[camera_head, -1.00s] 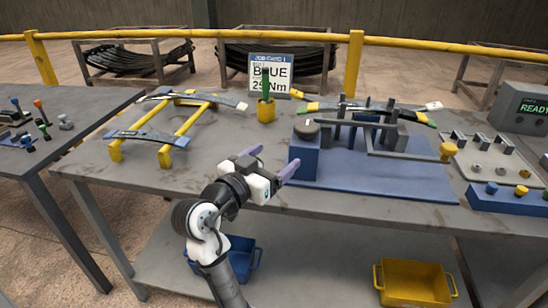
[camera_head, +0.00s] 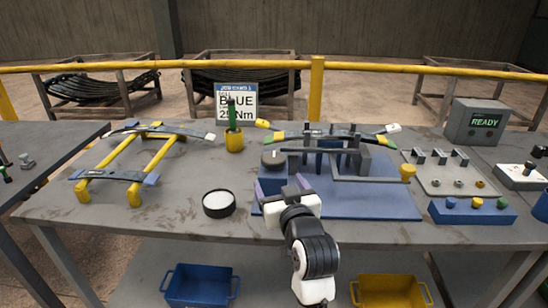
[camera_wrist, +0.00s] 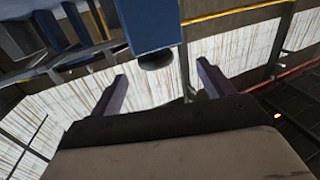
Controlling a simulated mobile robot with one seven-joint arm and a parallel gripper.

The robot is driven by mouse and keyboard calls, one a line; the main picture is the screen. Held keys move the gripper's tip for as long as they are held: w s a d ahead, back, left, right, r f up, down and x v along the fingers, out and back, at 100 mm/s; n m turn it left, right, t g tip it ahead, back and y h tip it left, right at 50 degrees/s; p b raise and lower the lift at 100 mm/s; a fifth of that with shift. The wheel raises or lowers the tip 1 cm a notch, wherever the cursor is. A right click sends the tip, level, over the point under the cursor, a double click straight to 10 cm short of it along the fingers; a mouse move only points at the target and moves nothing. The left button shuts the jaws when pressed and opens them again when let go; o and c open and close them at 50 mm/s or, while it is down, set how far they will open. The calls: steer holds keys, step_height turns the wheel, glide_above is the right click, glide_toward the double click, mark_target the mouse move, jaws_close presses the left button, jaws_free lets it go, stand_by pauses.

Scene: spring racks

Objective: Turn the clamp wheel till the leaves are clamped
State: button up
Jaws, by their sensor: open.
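The clamp wheel, a dark round knob (camera_head: 273,161), sits on top of the blue block at the left end of the clamp fixture (camera_head: 370,203). The dark leaves with green and yellow ends (camera_head: 302,136) lie across the fixture between dark upright posts. My gripper (camera_head: 281,186) has purple fingers and is open, at the near side of the blue block, in front of and below the wheel in the picture. In the wrist view, a dark round part of the wheel (camera_wrist: 156,61) under the blue block lies between and beyond the spread fingers (camera_wrist: 160,80). Nothing is between the fingers; I cannot tell any contact.
A grey lever with a yellow knob (camera_head: 407,172) sticks out at the fixture's right. A round white-topped black object (camera_head: 218,203) stands left of my gripper. A yellow stand (camera_head: 135,193) holds leaves at left. A green-handled tool stands in a yellow cup (camera_head: 234,141).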

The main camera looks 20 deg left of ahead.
mark_target(278, 167)
steer(key=s+d+n+y, duration=0.1)
steer(key=s+d+y, duration=0.1)
steer(key=d, duration=0.3)
steer(key=shift+g, duration=0.5)
steer(key=p+x, duration=0.1)
steer(key=x, duration=0.3)
steer(key=p+x, duration=0.2)
steer(key=x, duration=0.2)
steer(key=r+p+x, duration=0.1)
steer(key=x, duration=0.4)
steer(key=shift+s, duration=0.1)
steer(key=shift+w+a+f+p, duration=0.15)
steer(key=shift+w+a+p, duration=0.15)
steer(key=shift+w+a, duration=0.2)
steer(key=shift+c, duration=0.2)
steer(key=c, duration=0.9)
